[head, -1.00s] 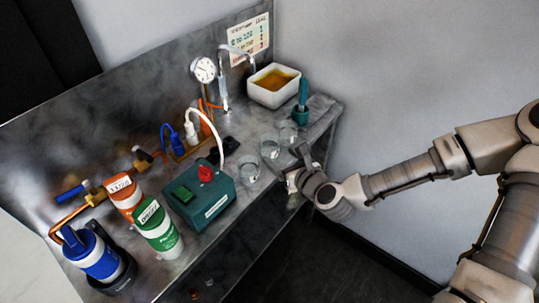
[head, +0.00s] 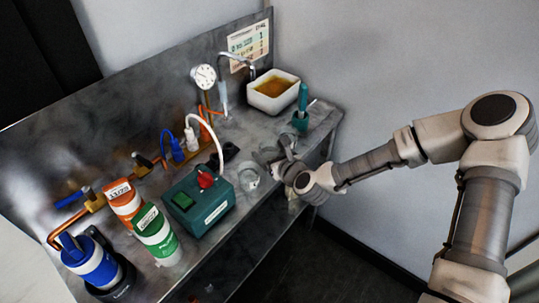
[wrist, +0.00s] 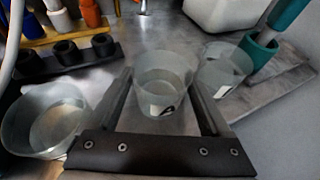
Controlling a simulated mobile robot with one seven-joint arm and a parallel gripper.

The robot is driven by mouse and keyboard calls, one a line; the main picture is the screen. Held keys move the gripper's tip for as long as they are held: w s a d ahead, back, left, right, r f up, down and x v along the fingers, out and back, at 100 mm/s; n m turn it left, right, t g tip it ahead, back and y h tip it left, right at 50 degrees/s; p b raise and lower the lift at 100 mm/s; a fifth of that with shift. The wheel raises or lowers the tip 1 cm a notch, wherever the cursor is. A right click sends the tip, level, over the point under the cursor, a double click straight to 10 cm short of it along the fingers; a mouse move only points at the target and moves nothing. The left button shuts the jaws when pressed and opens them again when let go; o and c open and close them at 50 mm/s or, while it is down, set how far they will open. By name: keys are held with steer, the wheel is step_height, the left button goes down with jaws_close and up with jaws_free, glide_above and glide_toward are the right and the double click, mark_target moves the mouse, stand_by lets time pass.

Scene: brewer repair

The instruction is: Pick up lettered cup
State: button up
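Three clear cups stand on the metal bench. In the wrist view, the middle cup (wrist: 163,72) has a white label with a dark letter mark, not clearly readable. It stands upright between the two spread fingers of my open gripper (wrist: 160,84), with no clear sign of contact. A second cup (wrist: 222,72) with a white label stands just right of the right finger. A third cup (wrist: 45,122) stands left of the left finger. In the head view, my gripper (head: 277,160) is low at the bench's front edge and partly hides the cups.
A teal holder (head: 300,120) with a teal-handled tool stands behind the cups, near a white basin (head: 273,92) of amber liquid. A green box (head: 199,203) with a red knob stands left. A black socketed block (wrist: 68,58) lies behind the cups.

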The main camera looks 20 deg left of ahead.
mark_target(271, 142)
steer(key=c, duration=1.1)
steer(key=shift+c, duration=0.2)
steer(key=shift+r, duration=0.2)
steer(key=shift+r, duration=1.15)
steer(key=shift+d+r+p, duration=0.25)
steer(key=shift+r+p, duration=0.05)
steer(key=shift+r, duration=0.55)
steer(key=w+d+r+p, duration=0.1)
steer(key=d+r, duration=0.5)
steer(key=d, duration=0.5)
steer(key=shift+w+r, duration=0.15)
steer(key=shift+r, duration=0.15)
